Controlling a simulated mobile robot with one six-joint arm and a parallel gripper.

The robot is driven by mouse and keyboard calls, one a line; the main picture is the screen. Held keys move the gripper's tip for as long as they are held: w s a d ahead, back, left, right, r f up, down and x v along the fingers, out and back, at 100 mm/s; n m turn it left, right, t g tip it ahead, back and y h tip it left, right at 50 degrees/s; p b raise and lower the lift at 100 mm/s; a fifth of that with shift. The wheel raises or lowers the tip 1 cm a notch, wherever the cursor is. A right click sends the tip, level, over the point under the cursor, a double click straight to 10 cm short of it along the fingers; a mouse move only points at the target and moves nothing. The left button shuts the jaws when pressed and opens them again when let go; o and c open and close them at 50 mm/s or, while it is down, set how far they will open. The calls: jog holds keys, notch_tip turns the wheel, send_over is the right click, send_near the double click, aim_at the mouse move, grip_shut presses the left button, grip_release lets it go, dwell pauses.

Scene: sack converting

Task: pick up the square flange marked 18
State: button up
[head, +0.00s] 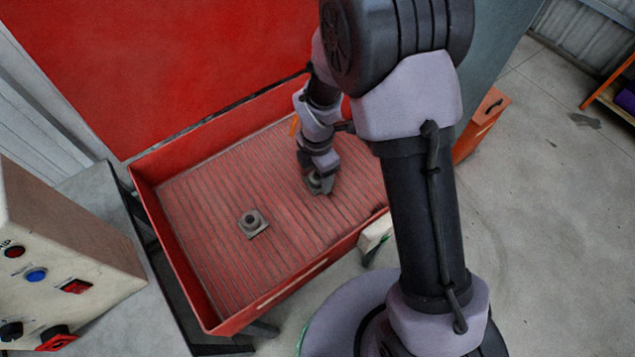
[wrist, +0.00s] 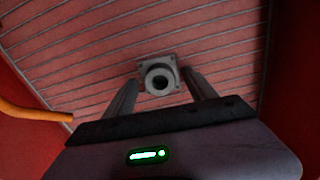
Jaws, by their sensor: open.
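A grey square flange with a round raised collar (wrist: 158,77) lies on the ribbed tray floor in the wrist view, between and just beyond my fingertips. My gripper (wrist: 160,78) is open, one finger on each side of it, and I see no clear contact. In the head view my gripper (head: 319,187) points down low over the right part of the tray and largely hides the flange there. A second grey square flange (head: 253,224) lies alone left of my gripper. No number is readable on either flange, so I cannot tell which is marked 18.
The red tray (head: 190,283) has raised walls around its ribbed floor. A tall red panel (head: 170,60) stands behind it. A control box with buttons (head: 70,250) is at the left. An orange piece (wrist: 35,112) shows at the left in the wrist view.

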jog(key=shift+r, duration=0.15)
jog(key=shift+c, duration=1.2)
grip_shut()
